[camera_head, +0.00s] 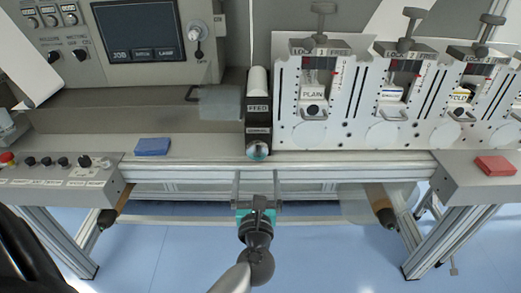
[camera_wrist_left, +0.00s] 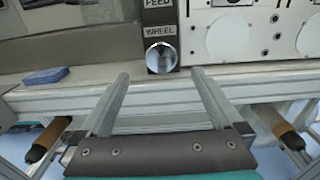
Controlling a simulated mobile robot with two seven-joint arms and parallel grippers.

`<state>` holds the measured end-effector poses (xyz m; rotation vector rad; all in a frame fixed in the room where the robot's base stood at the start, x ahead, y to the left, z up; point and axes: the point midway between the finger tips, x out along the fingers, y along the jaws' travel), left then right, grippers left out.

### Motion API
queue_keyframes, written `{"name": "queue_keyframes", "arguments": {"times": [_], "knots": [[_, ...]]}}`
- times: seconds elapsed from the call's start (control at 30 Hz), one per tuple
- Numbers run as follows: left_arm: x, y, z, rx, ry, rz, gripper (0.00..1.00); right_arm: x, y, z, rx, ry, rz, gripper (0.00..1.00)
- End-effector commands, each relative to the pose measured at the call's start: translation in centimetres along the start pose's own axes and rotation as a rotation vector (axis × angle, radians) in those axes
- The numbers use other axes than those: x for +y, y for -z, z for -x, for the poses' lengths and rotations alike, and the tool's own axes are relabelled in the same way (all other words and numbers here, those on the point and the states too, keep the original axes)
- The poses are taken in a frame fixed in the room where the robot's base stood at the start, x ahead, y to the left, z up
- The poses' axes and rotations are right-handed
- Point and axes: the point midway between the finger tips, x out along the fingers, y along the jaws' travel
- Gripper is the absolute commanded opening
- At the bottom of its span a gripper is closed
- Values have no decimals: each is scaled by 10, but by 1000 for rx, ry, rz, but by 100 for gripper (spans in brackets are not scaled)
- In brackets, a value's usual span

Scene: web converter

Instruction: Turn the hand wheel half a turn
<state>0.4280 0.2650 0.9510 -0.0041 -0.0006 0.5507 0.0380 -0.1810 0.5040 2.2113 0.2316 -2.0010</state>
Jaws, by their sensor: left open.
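The hand wheel (camera_head: 258,151) is a small round silvery knob at the lower front end of a dark block labelled FEED. In the left wrist view the wheel (camera_wrist_left: 160,58) sits straight ahead, under the word WHEEL, between and beyond the fingertips. My left gripper (camera_head: 257,174) is open and empty, just below and in front of the wheel at the machine's front rail. Its two fingers also show spread apart in the left wrist view (camera_wrist_left: 160,74). They do not appear to touch the wheel. My right gripper is not in view.
A blue block (camera_head: 153,146) lies on the ledge left of the wheel, and a red block (camera_head: 495,166) lies at the far right. White stations with levers (camera_head: 315,100) stand right of the wheel. A front rail (camera_head: 340,172) runs below; open floor lies in front.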

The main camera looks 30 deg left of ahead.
Motion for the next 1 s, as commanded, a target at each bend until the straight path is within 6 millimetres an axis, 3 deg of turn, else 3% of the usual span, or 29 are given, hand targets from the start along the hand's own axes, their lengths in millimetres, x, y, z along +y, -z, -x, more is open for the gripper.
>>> {"name": "queue_keyframes", "arguments": {"times": [0.2,0.5,0.7,1.0], "knots": [[0,-2,-43,-4,-1,-4,100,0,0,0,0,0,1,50],[0,0,-93,-2,1,-4,100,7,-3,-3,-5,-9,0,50],[0,0,-110,-1,1,-4,100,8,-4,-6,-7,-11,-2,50],[0,0,-114,0,1,-3,100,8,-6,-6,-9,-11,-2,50]]}}
